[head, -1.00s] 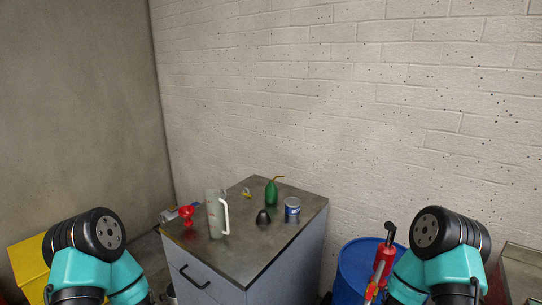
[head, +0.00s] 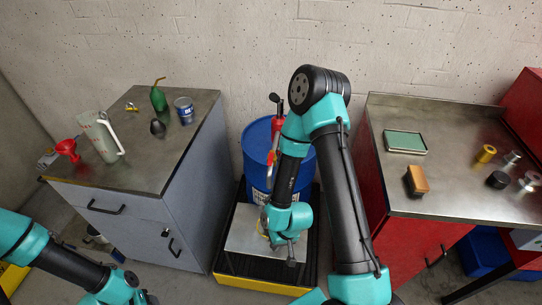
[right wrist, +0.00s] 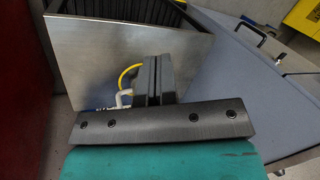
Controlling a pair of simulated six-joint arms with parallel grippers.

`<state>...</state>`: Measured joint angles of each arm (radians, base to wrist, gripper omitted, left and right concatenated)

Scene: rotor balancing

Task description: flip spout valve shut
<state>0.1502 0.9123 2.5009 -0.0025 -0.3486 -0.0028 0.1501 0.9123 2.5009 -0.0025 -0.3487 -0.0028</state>
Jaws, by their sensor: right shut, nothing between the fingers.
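A blue drum (head: 256,150) with a red hand pump (head: 277,124) on top stands between the two cabinets. A small red piece (head: 271,158) hangs at the drum's front; I cannot tell whether it is the spout valve. My right gripper (head: 291,258) is low in front of the drum, over a metal plate (head: 245,243). In the right wrist view its fingers (right wrist: 153,78) are shut and empty. A yellow curved piece (right wrist: 128,76) and a pale bent piece (right wrist: 123,97) show just left of the fingers; contact is unclear. My left gripper is out of view.
The drum stands on a yellow-edged black tray (head: 262,284). A grey cabinet (head: 150,176) at left carries a jug (head: 103,137), red funnel (head: 66,148), green oil can (head: 158,97) and blue can (head: 184,108). A red cabinet (head: 410,243) stands close at right.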

